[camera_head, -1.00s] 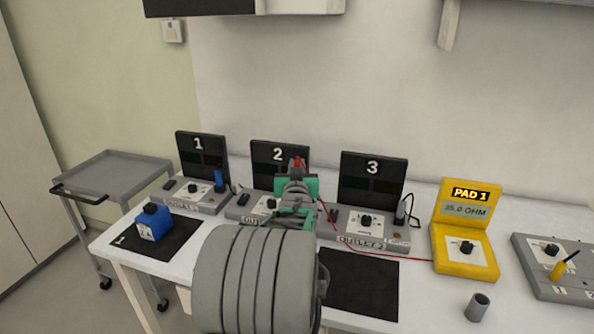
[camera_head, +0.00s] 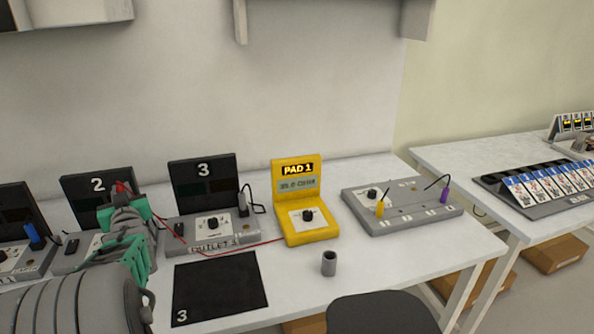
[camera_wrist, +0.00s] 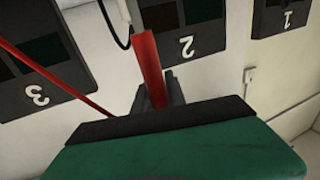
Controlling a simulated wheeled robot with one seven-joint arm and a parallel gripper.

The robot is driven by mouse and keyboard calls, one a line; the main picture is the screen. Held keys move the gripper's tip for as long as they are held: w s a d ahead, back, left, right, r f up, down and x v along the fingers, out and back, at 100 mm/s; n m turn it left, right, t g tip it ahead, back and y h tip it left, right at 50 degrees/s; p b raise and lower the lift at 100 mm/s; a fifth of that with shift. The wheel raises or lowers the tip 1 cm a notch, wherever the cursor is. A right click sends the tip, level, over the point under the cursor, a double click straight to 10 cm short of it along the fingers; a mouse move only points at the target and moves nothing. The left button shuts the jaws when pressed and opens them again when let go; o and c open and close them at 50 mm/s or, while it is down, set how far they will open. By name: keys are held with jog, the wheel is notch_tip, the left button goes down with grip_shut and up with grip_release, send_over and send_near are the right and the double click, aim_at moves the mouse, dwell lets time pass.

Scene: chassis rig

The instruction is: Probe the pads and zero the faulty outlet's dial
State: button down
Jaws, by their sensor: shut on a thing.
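My gripper (camera_head: 122,200) is shut on a red probe (camera_head: 120,187), which stands up from its fingers in front of the outlet 2 panel (camera_head: 98,186). In the wrist view the red probe (camera_wrist: 149,68) juts up between the fingers. A red lead runs from it to the yellow meter (camera_head: 308,228), whose display reads PAD 1 and about 35.0 OHM. The outlet 3 box (camera_head: 214,234) has a dial (camera_head: 213,223) and an upright panel (camera_head: 204,184). The outlet 1 panel (camera_head: 16,212) is partly cut off at the left. My arm hides part of outlet 2.
A black mat marked 3 (camera_head: 221,287) lies before outlet 3. A small grey cup (camera_head: 329,263) stands before the meter. A grey box (camera_head: 402,206) with yellow and purple plugs sits right. A second table (camera_head: 450,157) holds a card rack (camera_head: 540,185).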

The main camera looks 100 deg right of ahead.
jog(key=shift+f, duration=0.1)
dwell(0.3)
jog(key=shift+h, duration=0.3)
jog(key=f+b, duration=0.1)
jog(key=b, duration=0.1)
jog(key=f+b, duration=0.2)
jog(key=b, duration=0.1)
jog(key=f+b, duration=0.2)
jog(key=b, duration=0.1)
jog(key=shift+w+d, duration=0.2)
jog(key=shift+d, duration=0.15)
jog(key=shift+f+b, duration=0.6)
jog(key=shift+f, duration=0.05)
dwell(0.8)
jog(key=shift+r, duration=0.1)
jog(key=shift+r+p, duration=1)
jog(key=shift+r, duration=2.55)
